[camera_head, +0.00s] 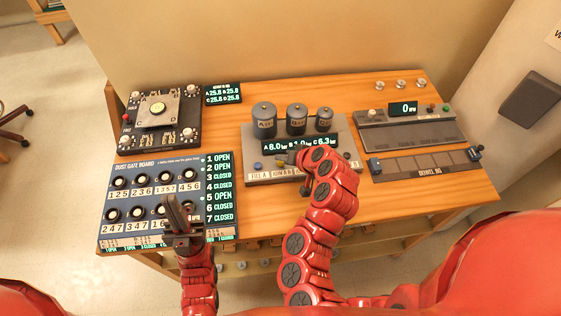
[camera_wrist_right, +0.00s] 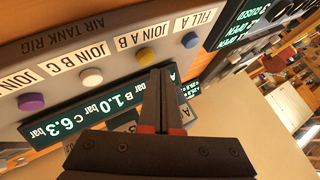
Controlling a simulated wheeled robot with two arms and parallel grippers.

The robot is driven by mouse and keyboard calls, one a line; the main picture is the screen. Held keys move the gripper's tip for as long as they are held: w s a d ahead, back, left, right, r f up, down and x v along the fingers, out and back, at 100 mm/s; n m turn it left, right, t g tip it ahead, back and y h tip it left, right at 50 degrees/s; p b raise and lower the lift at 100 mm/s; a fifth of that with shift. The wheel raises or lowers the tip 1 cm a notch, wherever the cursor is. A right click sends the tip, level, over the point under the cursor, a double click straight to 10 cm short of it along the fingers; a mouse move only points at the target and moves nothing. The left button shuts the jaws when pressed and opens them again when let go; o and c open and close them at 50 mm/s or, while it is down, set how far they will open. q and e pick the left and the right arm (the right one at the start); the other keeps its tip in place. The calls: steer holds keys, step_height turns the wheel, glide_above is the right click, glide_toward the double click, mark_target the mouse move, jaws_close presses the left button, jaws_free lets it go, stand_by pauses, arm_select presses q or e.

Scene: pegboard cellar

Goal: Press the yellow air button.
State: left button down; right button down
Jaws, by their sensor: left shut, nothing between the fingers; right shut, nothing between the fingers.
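The air tank rig (camera_head: 343,135) stands mid-table, with a row of round buttons along its front edge. The yellow button (camera_wrist_right: 146,56) sits between a blue button (camera_wrist_right: 190,40) and a white button (camera_wrist_right: 90,77) in the right wrist view, by the label "JOIN A B". My right gripper (camera_wrist_right: 160,72) is shut and empty, its fingertips right by the yellow button; I cannot tell whether they touch it. In the head view the right gripper (camera_head: 283,158) largely covers that button. My left gripper (camera_head: 176,203) is shut and empty above the dust gate board (camera_head: 148,178).
Three grey tanks (camera_head: 296,119) stand behind the rig's display. A panel with a knobbed plate (camera_head: 158,112) is at the back left. Other consoles (camera_head: 408,128) fill the table's right side.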

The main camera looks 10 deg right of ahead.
mark_target(283, 167)
stand_by(0.4)
steer(key=shift+f+b, duration=0.45)
steer(key=shift+b, duration=0.1)
steer(key=shift+f+b, duration=0.45)
stand_by(0.4)
steer(key=shift+r, duration=0.1)
steer(key=shift+r+p, duration=0.5)
steer(key=shift+r, duration=0.3)
step_height(283, 167, up, 5)
steer(key=p, duration=0.3)
stand_by(0.3)
stand_by(0.8)
